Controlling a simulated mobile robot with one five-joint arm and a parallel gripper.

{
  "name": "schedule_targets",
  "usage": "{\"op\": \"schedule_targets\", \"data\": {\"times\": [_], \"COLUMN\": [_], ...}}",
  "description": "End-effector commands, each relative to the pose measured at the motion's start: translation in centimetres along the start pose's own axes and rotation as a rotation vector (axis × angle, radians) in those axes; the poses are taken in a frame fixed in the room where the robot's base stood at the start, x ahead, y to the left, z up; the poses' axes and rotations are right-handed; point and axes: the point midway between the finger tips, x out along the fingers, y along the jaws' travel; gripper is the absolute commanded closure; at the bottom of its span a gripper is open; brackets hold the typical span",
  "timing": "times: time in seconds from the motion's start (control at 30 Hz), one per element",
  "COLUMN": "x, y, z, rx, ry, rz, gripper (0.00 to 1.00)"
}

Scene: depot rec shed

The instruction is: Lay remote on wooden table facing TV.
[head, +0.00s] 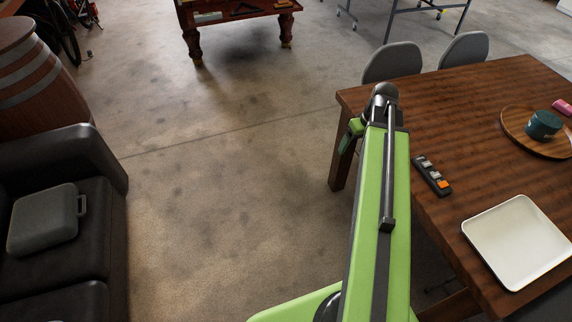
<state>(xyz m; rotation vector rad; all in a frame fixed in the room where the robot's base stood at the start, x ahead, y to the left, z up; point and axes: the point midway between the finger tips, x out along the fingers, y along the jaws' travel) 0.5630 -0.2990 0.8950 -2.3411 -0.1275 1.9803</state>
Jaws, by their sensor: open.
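The wooden table (455,125) stands at the right. The remote (432,176), a dark bar with grey buttons and an orange one, lies on the table near its left edge, just right of my arm. My gripper (347,143) hangs at the far end of my green arm, by the table's left corner. It is open and apart from the remote, to its left; its fingertips are small and partly hidden. No TV shows in this view.
A white tray (518,243) lies near the remote. A round wooden tray (512,132) holds a teal pot (543,124); a pink item (562,106) lies behind. Two grey chairs (393,62) stand beyond the table. A dark sofa (95,235) with a grey case (43,222) is left. Floor between is clear.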

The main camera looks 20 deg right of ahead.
Motion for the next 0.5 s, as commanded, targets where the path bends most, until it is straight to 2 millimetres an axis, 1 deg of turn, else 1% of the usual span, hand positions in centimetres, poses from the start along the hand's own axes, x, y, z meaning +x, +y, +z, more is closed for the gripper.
{"op": "schedule_targets", "data": {"times": [0.03, 0.07, 0.1, 0.17, 0.2, 0.23, 0.3, 0.37, 0.4, 0.5], "x": [0.9, 1.4, 1.9, 2.6, 3.0, 3.2, 3.6, 3.8, 3.9, 4.0], "y": [-5.3, -8.0, -11.6, -16.5, -19.5, -21.5, -25.3, -27.6, -28.6, -29.7], "z": [-1.2, -1.7, -2.1, -2.4, -2.4, -2.2, -1.8, -1.4, -1.2, -1.0], "rx": [-0.017, -0.018, -0.016, -0.015, -0.013, -0.013, -0.009, -0.006, -0.003, 0.003], "ry": [-0.034, -0.054, -0.077, -0.107, -0.124, -0.135, -0.151, -0.16, -0.164, -0.168], "rz": [0.001, 0.006, 0.014, 0.032, 0.045, 0.055, 0.077, 0.092, 0.1, 0.111], "gripper": [0.22, 0.22, 0.22, 0.22, 0.22, 0.22, 0.22, 0.22, 0.22, 0.22]}}
